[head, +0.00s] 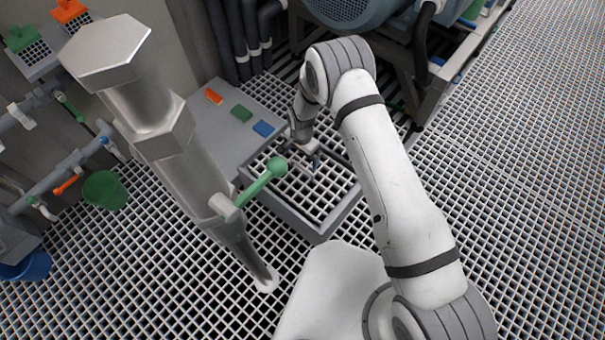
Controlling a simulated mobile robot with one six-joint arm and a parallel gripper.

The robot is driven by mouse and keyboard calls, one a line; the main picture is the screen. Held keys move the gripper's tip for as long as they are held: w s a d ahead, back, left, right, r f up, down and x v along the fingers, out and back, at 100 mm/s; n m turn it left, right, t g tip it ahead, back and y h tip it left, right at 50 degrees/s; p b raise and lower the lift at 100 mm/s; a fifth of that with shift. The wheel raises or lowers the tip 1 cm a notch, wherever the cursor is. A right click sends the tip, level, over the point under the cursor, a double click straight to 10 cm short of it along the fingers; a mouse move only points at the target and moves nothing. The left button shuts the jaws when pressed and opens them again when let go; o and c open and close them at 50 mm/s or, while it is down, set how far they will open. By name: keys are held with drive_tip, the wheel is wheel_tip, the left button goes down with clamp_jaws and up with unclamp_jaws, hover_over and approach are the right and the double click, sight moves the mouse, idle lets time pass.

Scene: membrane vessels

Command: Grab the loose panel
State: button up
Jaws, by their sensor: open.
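A square grating panel (318,203) lies inside a raised grey frame (318,236) on the floor, near the middle of the view. I take it for the loose panel, though its edges are partly hidden and I cannot tell whether it sits flat. My gripper (303,163) is open above the back part of this panel, pointing down. The fingers are small and dark here, and I cannot tell whether they touch the panel. A green lever (262,182) on a metal column covers the left part of the frame.
The large metal column (170,130) stands at left front. A grey bench (215,135) bears orange, green and blue blocks. A blue motor (350,10) is at the back. Green (104,190) and blue (35,265) buckets are at left. Open grating floor (510,170) lies at right.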

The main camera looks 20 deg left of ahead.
sight(302, 166)
wheel_tip(302, 166, down, 4)
drive_tip(key=shift+s+a+f+b, duration=0.1)
drive_tip(key=shift+b, duration=0.3)
drive_tip(key=f, duration=0.1)
drive_tip(key=f+b, duration=0.1)
drive_tip(key=f, duration=0.3)
drive_tip(key=shift+d+b, duration=0.25)
drive_tip(key=shift+b, duration=0.15)
drive_tip(key=shift+c, duration=0.2)
drive_tip(key=shift+r, duration=0.1)
drive_tip(key=c, duration=1.3)
